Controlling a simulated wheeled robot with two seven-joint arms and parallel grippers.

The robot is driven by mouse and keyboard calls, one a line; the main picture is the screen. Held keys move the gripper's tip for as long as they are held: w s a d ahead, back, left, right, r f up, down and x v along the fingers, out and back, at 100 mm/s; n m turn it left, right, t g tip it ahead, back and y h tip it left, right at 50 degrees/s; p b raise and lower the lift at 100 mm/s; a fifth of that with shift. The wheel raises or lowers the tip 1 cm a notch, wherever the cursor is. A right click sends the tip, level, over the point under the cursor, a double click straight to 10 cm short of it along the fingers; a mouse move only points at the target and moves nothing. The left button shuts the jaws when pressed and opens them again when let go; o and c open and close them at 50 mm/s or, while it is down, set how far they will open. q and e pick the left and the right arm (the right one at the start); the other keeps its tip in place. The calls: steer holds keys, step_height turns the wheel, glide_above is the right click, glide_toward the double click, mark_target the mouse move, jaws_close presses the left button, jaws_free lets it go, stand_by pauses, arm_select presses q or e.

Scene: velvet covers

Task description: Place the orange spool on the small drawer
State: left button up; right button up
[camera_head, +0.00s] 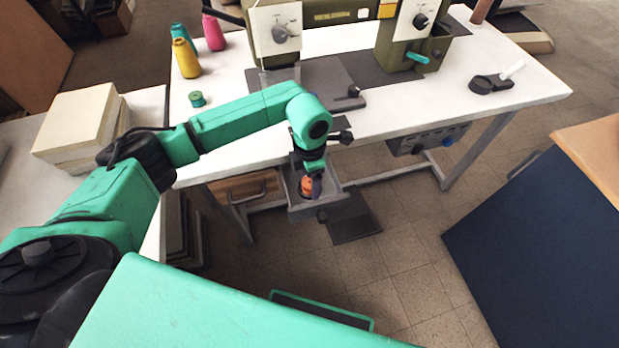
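The orange spool (306,186) is at my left gripper's fingertips, low inside the outline of the small grey drawer (325,203). The drawer is pulled out below the front edge of the white table. My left gripper (312,187) points down over the drawer, with a dark finger just right of the spool. The far finger is hidden, so I cannot tell whether the gripper is closed on the spool or whether the spool touches the drawer floor. My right gripper is out of view.
A sewing machine (340,14) stands on the white table (400,120). Yellow (187,58) and pink (213,32) thread cones and a small green spool (197,99) are at its left. A wooden drawer (247,186) is beside the grey one. A dark blue cabinet (535,245) stands right.

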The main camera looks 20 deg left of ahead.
mark_target(309, 183)
arm_select(q)
steer(key=shift+r, duration=0.25)
step_height(309, 183, up, 12)
steer(key=shift+f, duration=0.1)
stand_by(0.5)
